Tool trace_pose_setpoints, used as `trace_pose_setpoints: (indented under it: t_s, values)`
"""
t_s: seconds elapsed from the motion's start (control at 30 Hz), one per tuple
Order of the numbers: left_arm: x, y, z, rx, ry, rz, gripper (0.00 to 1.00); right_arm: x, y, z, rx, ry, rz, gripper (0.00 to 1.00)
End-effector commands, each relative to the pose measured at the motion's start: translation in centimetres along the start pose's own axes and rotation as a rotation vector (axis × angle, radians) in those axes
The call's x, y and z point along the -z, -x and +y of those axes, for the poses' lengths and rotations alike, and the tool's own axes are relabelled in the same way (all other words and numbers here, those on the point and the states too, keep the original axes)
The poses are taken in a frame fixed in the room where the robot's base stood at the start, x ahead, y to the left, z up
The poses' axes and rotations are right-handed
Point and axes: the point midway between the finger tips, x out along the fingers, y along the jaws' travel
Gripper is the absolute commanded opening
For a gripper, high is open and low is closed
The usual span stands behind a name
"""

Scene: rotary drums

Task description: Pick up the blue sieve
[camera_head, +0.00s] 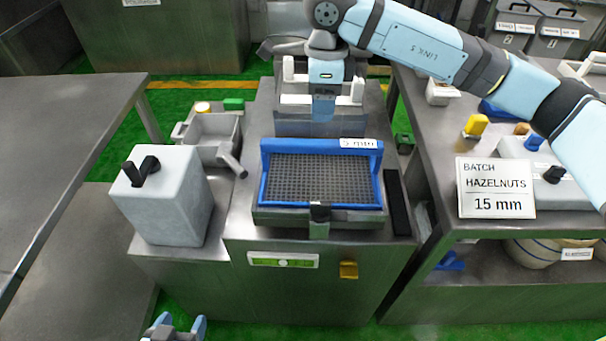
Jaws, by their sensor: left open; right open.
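The blue sieve (264,185) has a blue frame, a dark mesh and a small white label on its back wall that seems to read 5 mm. It sits in a metal tray on the steel machine in the middle. A black-topped clamp (319,222) stands at its front edge. My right gripper (323,112) points down just behind the sieve's back wall, its arm coming in from the right; it is open and holds nothing that I can see. Whether it touches the wall is not clear. My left gripper (176,326) is open and empty at the bottom edge, far from the sieve.
A grey box with a black handle (170,195) stands left of the sieve. A sign (496,188) reads BATCH HAZELNUTS 15 mm by the right bench, which holds several items. A bare table (60,150) is at left.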

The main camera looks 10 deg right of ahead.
Motion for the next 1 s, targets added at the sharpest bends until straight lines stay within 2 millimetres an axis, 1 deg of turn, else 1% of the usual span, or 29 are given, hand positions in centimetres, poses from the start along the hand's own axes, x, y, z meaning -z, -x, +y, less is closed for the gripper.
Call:
trace_pose_setpoints:
  t_s: [0.07, 0.13, 0.3, 0.43, 0.53, 0.77, 0.87, 1.0]
  values:
    - [0.0, -0.1, 0.1, -0.002, 0.001, 0.003, 0.68, 0.5, -0.1, -0.5, 0.021, -0.006, 0.023, 0.57]
    - [0.2, 0.0, 0.1, -0.003, 0.001, 0.007, 0.68, 0.6, -0.9, -0.5, 0.023, -0.007, 0.029, 0.57]
    - [0.2, -0.1, 0.2, -0.005, 0.004, 0.013, 0.68, 0.6, -4.3, -0.5, 0.019, -0.006, 0.028, 0.57]
    - [0.1, -0.2, 0.3, -0.007, 0.005, 0.014, 0.68, 0.7, -6.6, -0.6, 0.019, -0.007, 0.026, 0.57]
    - [0.0, -0.2, 0.3, -0.007, 0.006, 0.014, 0.68, 0.6, -7.7, -0.6, 0.020, -0.006, 0.024, 0.57]
    - [0.0, -0.2, 0.3, -0.007, 0.006, 0.016, 0.68, 0.7, -9.0, -0.7, 0.020, -0.005, 0.024, 0.57]
    - [-0.1, -0.3, 0.2, -0.008, 0.007, 0.017, 0.68, 0.7, -10.3, -0.7, 0.018, -0.005, 0.024, 0.57]
    - [-0.2, -0.4, 0.3, -0.009, 0.008, 0.019, 0.68, 0.8, -12.5, -0.8, 0.018, -0.006, 0.024, 0.57]
